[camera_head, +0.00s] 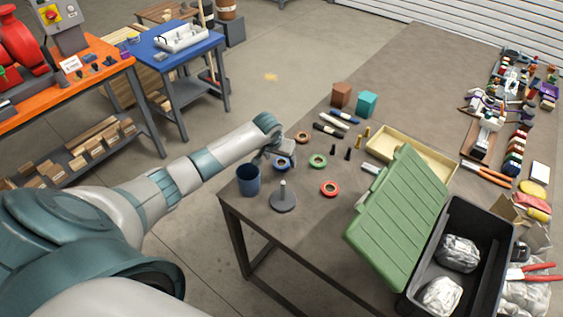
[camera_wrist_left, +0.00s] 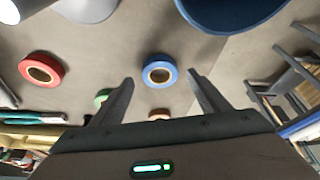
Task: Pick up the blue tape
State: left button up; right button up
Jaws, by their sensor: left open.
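The blue tape (camera_head: 281,164) is a flat ring lying on the grey-brown table near its left edge, partly hidden under my left gripper (camera_head: 284,150) in the head view. In the left wrist view the blue tape (camera_wrist_left: 159,72) lies ahead of the two fingers and between their lines. My left gripper (camera_wrist_left: 158,90) is open and empty, with a gap between it and the tape. My right gripper is not in view.
A blue cup (camera_head: 248,180) and a grey base with an upright peg (camera_head: 283,197) stand close to the tape. Green tape (camera_head: 318,161), red tape (camera_head: 330,188) and brown tape (camera_head: 302,137) lie nearby. A green lid (camera_head: 399,217) leans beside a black crate (camera_head: 487,213) at right.

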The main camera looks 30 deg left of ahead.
pick_arm(q)
jog(key=shift+x, duration=1)
jog(key=c, duration=1)
